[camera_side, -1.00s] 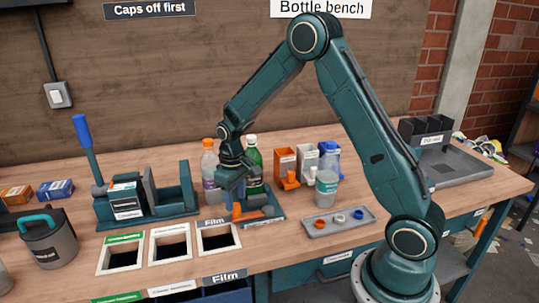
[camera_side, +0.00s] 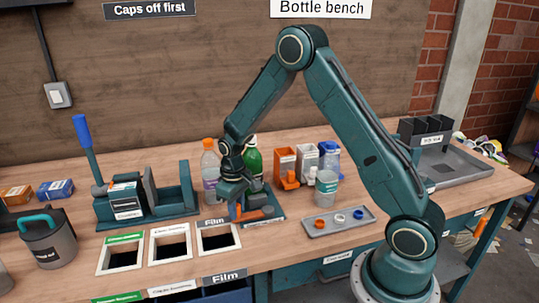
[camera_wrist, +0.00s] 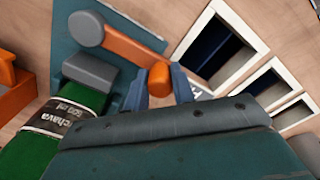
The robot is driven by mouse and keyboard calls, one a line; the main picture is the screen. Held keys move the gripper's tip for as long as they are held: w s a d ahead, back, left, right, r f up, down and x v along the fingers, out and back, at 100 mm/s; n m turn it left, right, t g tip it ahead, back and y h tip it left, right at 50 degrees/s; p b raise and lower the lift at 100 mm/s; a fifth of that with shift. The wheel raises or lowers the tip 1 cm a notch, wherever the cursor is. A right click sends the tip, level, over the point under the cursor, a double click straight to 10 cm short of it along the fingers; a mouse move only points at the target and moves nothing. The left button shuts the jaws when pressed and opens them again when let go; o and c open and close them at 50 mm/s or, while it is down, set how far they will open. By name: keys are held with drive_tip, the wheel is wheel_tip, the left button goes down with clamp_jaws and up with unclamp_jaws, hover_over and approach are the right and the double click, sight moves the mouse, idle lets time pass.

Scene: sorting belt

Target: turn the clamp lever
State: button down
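The clamp lever is an orange bar (camera_side: 254,215) on a teal clamp base (camera_side: 276,217) near the middle of the bench. In the wrist view the orange lever (camera_wrist: 128,46) runs from a round grey pivot (camera_wrist: 84,28) to an upright orange knob (camera_wrist: 159,78). My gripper (camera_wrist: 160,84) has one blue finger on each side of the knob; I cannot tell whether they press on it.
Framed bin openings (camera_side: 218,249) lie in front of the clamp. A clear bottle (camera_side: 209,158) stands left of the green one. A grey tray with caps (camera_side: 338,222), a cup (camera_side: 326,187) and coloured holders (camera_side: 285,166) are to the right. A blue-handled press (camera_side: 124,205) is left.

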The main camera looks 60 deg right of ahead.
drive_tip(key=shift+s+a, duration=0.15)
drive_tip(key=shift+s+a+n, duration=0.35)
drive_tip(key=shift+s+n, duration=0.15)
drive_tip(key=shift+n, duration=0.3)
drive_tip(key=shift+s+a+n, duration=0.35)
drive_tip(key=shift+s+n, duration=0.1)
drive_tip(key=shift+n, duration=0.35)
drive_tip(key=s+n, duration=0.1)
drive_tip(key=s+a+n, duration=0.1)
drive_tip(key=n, duration=0.1)
drive_tip(key=shift+s+n, duration=0.3)
drive_tip(key=shift+s, duration=0.1)
drive_tip(key=s+n, duration=0.3)
drive_tip(key=shift+n, duration=0.3)
drive_tip(key=shift+s+d+n, duration=0.25)
drive_tip(key=shift+s+n, duration=0.45)
drive_tip(key=shift+n, duration=0.25)
drive_tip(key=shift+s+d+n, duration=0.25)
drive_tip(key=shift+s+n, duration=0.4)
drive_tip(key=shift+n, duration=0.3)
drive_tip(key=c, duration=1.2)
unclamp_jaws()
drive_tip(key=shift+o, duration=0.2)
drive_tip(key=shift+r, duration=0.15)
